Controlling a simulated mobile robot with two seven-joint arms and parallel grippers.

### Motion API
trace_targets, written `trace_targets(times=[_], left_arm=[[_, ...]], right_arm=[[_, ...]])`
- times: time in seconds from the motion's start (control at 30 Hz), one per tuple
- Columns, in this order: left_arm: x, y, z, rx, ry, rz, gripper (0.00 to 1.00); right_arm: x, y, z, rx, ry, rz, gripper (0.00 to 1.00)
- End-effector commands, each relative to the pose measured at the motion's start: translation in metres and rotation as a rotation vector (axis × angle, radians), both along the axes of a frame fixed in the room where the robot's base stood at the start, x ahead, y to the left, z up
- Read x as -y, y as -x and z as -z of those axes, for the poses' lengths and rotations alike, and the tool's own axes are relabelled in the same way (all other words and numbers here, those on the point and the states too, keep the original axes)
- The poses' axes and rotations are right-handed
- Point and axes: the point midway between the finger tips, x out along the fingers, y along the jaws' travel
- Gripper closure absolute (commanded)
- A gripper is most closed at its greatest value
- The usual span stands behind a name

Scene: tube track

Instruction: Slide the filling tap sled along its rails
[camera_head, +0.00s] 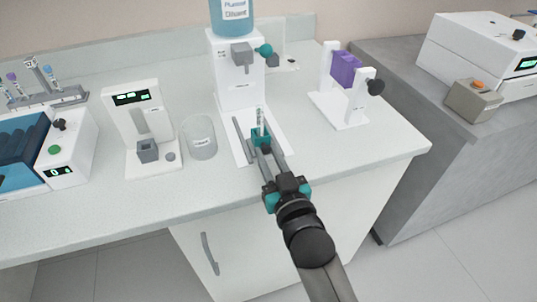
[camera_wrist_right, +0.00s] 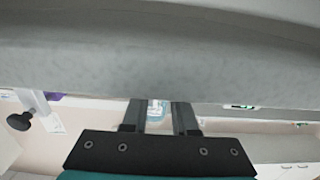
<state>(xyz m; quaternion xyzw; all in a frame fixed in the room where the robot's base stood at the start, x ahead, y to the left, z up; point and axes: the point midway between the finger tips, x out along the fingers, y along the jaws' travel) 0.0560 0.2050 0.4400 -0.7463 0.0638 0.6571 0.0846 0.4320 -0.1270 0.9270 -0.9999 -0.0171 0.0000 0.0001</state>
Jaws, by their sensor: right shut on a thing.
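The filling station (camera_head: 240,75) is white, with a grey tap (camera_head: 242,52) and a teal-knobbed lever (camera_head: 264,49). Its base plate carries dark grey rails (camera_head: 242,138). The small teal sled (camera_head: 260,137) sits between the rails in front of the tap, with a clear tube (camera_head: 261,117) upright in it. My right gripper (camera_head: 264,148) is shut on the sled from the front edge side, and its fingers partly hide it. In the wrist view the fingers (camera_wrist_right: 157,112) reach forward with a pale blue shape between them; the sled itself is not clear there. My left gripper is not in view.
A glass beaker (camera_head: 200,138) and a white device with a display (camera_head: 140,120) stand left of the station. A white stand with a purple block (camera_head: 346,70) and dark knob is at the right. The bench front edge lies under my right arm.

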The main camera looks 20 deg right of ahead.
Motion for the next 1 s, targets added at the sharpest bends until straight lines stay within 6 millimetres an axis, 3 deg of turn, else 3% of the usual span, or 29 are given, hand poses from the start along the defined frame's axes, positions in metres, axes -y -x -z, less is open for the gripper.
trace_targets(times=[0.73, 1.0], left_arm=[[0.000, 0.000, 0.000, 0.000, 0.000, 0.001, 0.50], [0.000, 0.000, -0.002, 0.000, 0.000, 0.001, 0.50]], right_arm=[[0.000, 0.000, 0.000, -0.001, 0.000, 0.000, 1.00], [-0.001, -0.021, 0.000, 0.000, 0.000, 0.000, 1.00]])
